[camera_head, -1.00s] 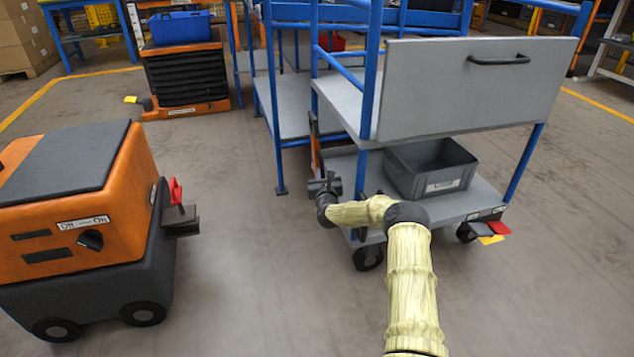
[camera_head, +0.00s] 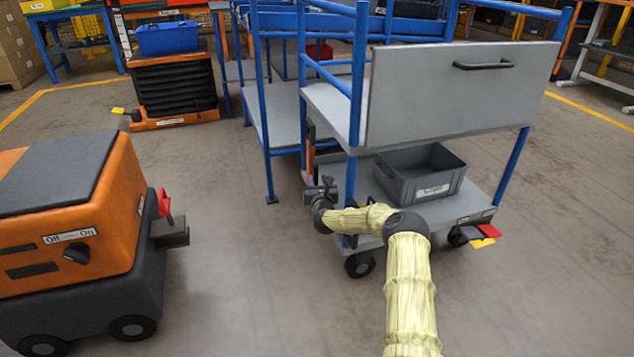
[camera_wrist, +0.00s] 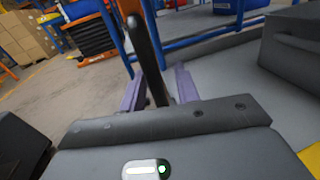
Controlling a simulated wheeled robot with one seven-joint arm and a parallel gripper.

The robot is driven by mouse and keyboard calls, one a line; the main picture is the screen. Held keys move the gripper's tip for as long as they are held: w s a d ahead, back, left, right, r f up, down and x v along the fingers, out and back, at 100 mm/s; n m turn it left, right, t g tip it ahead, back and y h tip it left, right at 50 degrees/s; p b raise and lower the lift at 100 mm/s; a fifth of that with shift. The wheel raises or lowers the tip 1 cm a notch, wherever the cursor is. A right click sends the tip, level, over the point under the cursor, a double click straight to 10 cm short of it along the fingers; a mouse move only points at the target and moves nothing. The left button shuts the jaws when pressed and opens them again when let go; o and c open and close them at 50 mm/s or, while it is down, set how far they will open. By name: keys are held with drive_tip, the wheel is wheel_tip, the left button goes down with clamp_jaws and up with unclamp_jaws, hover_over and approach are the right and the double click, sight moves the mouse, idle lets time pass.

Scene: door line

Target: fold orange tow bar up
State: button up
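The orange tow bar (camera_head: 310,138) stands roughly upright at the near left end of the blue and grey cart (camera_head: 421,92); my gripper hides its lower part. My gripper (camera_head: 310,174) is beside the cart's left end, low, at the bar. In the wrist view, the purple-grey fingers (camera_wrist: 160,88) are apart, with a dark upright bar (camera_wrist: 148,50) between them. A bit of orange (camera_wrist: 129,8) shows just behind that bar's top. The dark bar seems to have narrow gaps on both sides; contact is unclear.
A grey bin (camera_head: 416,190) sits on the cart's lower deck. An orange and black tugger (camera_head: 70,240) with a red lever (camera_head: 164,202) stands at left. A lift table (camera_head: 178,85) with a blue bin is behind. Open floor lies between tugger and cart.

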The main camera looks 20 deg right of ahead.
drive_tip(key=s+a+p, duration=0.3)
drive_tip(key=s+p, duration=0.5)
drive_tip(key=s, duration=0.9)
drive_tip(key=shift+a, duration=0.2)
